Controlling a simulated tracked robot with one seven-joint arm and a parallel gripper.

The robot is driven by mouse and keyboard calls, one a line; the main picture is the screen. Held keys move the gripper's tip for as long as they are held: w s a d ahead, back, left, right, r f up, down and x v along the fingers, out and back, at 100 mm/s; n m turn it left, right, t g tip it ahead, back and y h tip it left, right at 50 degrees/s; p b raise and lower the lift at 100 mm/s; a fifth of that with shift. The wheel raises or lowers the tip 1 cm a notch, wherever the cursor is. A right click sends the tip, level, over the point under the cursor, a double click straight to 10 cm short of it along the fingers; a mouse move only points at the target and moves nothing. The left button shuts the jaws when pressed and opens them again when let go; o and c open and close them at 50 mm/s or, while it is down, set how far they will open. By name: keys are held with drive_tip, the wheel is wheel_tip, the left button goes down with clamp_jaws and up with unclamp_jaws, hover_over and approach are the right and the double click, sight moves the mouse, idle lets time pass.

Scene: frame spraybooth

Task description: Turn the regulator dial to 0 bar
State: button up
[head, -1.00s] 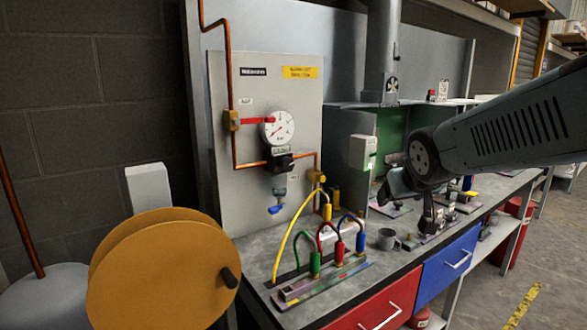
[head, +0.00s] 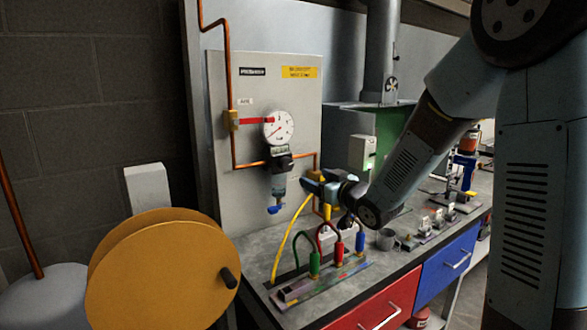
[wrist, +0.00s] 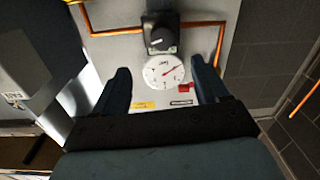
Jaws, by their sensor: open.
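The regulator dial is a black knob (head: 280,161) below a round white pressure gauge (head: 278,127) on the grey wall panel. In the wrist view, the picture is turned over, with the knob (wrist: 160,38) above the gauge (wrist: 163,71). A red needle shows on the gauge, but its numbers are too small to read. My gripper (head: 306,183) is right of the regulator and slightly below the knob, apart from it. In the wrist view its two fingers (wrist: 160,65) are spread and empty, framing the gauge, with the knob beyond the fingertips.
A red lever (head: 257,121) on the copper pipe is left of the gauge. A clear bowl (head: 279,186) with a blue tap (head: 275,209) hangs below the knob. Colored hoses (head: 293,230) stand on the bench under my gripper. A yellow reel (head: 160,270) is at front left.

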sight(289, 166)
drive_tip(key=x, duration=1.3)
drive_tip(key=shift+w+a, duration=0.25)
drive_tip(key=shift+w, duration=0.1)
drive_tip(key=shift+c, duration=0.5)
drive_tip(key=c, duration=0.9)
drive_tip(key=shift+d, duration=0.2)
drive_tip(key=shift+c, duration=0.3)
drive_tip(key=shift+a, duration=0.1)
